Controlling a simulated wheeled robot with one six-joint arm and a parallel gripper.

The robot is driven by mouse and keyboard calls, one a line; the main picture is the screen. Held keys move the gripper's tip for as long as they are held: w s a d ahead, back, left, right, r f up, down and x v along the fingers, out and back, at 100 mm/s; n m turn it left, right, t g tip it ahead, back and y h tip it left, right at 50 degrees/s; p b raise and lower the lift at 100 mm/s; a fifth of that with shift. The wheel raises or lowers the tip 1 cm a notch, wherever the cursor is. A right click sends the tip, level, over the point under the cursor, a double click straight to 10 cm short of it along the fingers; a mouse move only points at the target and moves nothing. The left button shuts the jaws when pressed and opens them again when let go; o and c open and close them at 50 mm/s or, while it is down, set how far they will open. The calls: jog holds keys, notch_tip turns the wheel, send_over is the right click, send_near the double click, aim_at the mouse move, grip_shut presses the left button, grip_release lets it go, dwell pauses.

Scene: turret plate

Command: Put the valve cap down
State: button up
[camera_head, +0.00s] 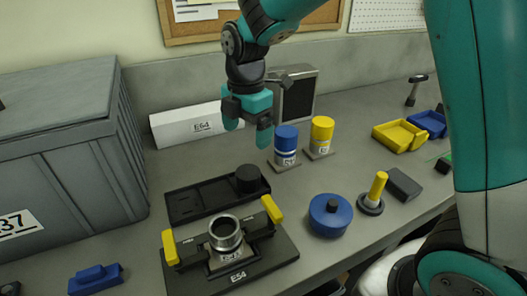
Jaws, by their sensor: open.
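A short black cylinder (248,179), which looks like the valve cap, stands at the right end of a flat black tray (190,208) with recesses. My gripper (248,130) points down above it, with its teal fingers apart and nothing between them. A gap shows between the fingertips and the cylinder. In front of the tray, a black fixture (281,252) marked E54 with two yellow handles holds an upright, open metal ring or tube (225,231). Whether the cylinder sits down in a recess cannot be told.
Blue (286,139) and yellow (321,131) canisters stand close right of my gripper. A round blue pot (330,215) and a yellow-handled tool (376,189) are to the right. A large grey crate (75,180) fills the left. A white E64 box (188,125) is behind.

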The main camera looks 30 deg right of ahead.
jog(key=s+a+r+m+y, duration=0.2)
jog(key=s+m, duration=0.5)
jog(key=s, duration=0.4)
jog(key=s+a+r+m+y, duration=0.2)
jog(key=s+m, duration=0.6)
jog(key=s, duration=0.4)
jog(key=shift+s+r, duration=0.15)
jog(key=shift+r, duration=0.4)
